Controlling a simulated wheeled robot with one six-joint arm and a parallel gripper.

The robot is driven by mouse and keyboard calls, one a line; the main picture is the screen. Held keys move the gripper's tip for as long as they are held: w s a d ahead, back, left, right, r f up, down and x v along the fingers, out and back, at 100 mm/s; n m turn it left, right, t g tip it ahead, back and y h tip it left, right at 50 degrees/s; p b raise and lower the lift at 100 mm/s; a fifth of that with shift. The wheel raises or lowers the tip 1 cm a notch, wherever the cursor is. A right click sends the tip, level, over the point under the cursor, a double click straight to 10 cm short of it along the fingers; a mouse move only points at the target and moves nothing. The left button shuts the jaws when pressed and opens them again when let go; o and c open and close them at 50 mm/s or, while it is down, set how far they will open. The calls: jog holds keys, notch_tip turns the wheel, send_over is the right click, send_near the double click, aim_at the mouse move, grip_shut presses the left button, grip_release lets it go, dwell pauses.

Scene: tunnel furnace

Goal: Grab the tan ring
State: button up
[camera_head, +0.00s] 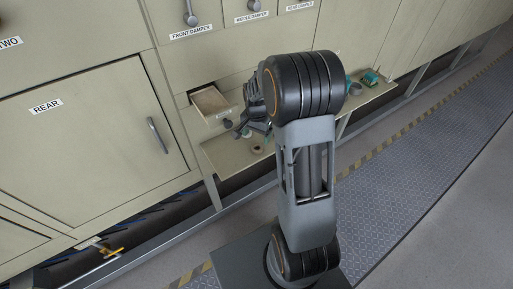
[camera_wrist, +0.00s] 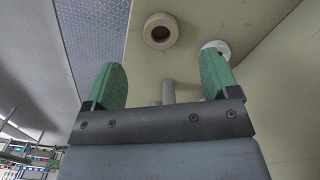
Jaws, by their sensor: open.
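The tan ring (camera_wrist: 171,40) lies flat on the cream shelf (camera_wrist: 200,12), near the top middle of the wrist view, its dark hole showing. My gripper (camera_wrist: 163,78) is open, with two green fingertips spread wide and the ring beyond them, between their lines. Nothing is held. A white ring (camera_wrist: 216,45) lies right of the tan ring, partly hidden behind the right fingertip. In the head view my gripper (camera_head: 250,118) is over the shelf (camera_head: 226,156), partly hidden by my arm.
A grey post (camera_wrist: 168,92) stands between the fingertips in the wrist view. An open drawer (camera_head: 211,101) juts out above the shelf's left part. Green items (camera_head: 370,77) and a grey ring (camera_head: 355,88) lie farther right on the shelf. The cabinet wall backs the shelf.

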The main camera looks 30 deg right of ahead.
aim_at(257, 145)
jog(key=shift+w+f, duration=0.15)
jog(key=shift+f, duration=0.55)
jog(key=shift+d+f+p, duration=0.15)
jog(key=shift+f+p, duration=0.7)
jog(key=shift+f, duration=2.15)
jog(key=c, duration=1)
jog(key=shift+r, duration=0.1)
